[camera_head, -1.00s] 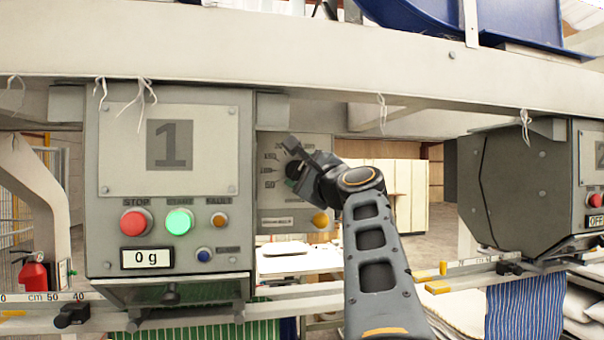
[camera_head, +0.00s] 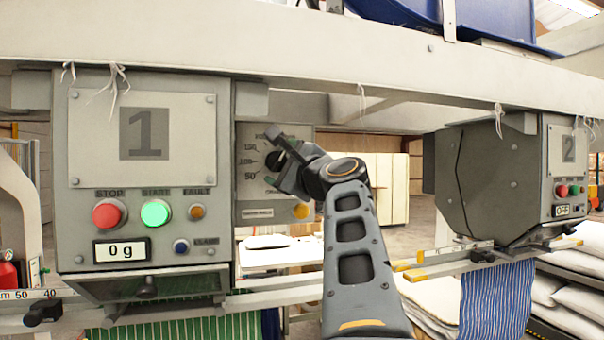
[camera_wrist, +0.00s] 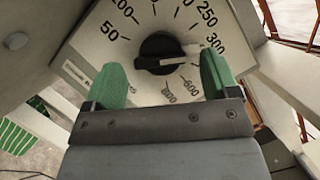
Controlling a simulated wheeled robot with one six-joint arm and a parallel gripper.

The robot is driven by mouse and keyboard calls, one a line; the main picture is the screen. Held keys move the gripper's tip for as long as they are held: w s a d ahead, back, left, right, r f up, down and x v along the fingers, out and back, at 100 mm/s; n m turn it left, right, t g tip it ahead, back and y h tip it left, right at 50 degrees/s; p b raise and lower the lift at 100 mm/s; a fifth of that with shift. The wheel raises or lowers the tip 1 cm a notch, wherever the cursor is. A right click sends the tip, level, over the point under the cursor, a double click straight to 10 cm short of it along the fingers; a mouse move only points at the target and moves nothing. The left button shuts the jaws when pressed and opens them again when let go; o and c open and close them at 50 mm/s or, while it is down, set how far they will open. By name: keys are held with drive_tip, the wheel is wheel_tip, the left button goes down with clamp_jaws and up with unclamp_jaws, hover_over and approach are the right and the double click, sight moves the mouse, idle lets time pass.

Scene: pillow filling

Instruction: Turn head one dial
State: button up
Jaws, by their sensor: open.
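The dial plate of head one (camera_head: 250,192) stands to the right of the box marked 1, with numbers around a black knob (camera_head: 273,160). In the wrist view the black knob (camera_wrist: 160,48) has a pale pointer strip lying nearly level; I cannot tell which number it marks. The numbers 50, 100, 250, 300 and 600 are readable on the plate (camera_wrist: 95,50). My gripper (camera_wrist: 163,75) is open, with one green finger on each side of the knob and gaps to it. In the head view my gripper (camera_head: 277,160) partly covers the dial's right side.
Head one's box (camera_head: 150,190) has lit red and green buttons and a display (camera_head: 121,251) reading 0 g. Head two's box (camera_head: 490,180) is at the right. A long beam (camera_head: 300,75) crosses above.

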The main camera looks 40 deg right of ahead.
drive_tip(key=b+v, duration=0.4)
drive_tip(key=v, duration=0.9)
drive_tip(key=shift+b, duration=0.35)
drive_tip(key=shift+w+a, duration=0.1)
drive_tip(key=shift+a, duration=0.05)
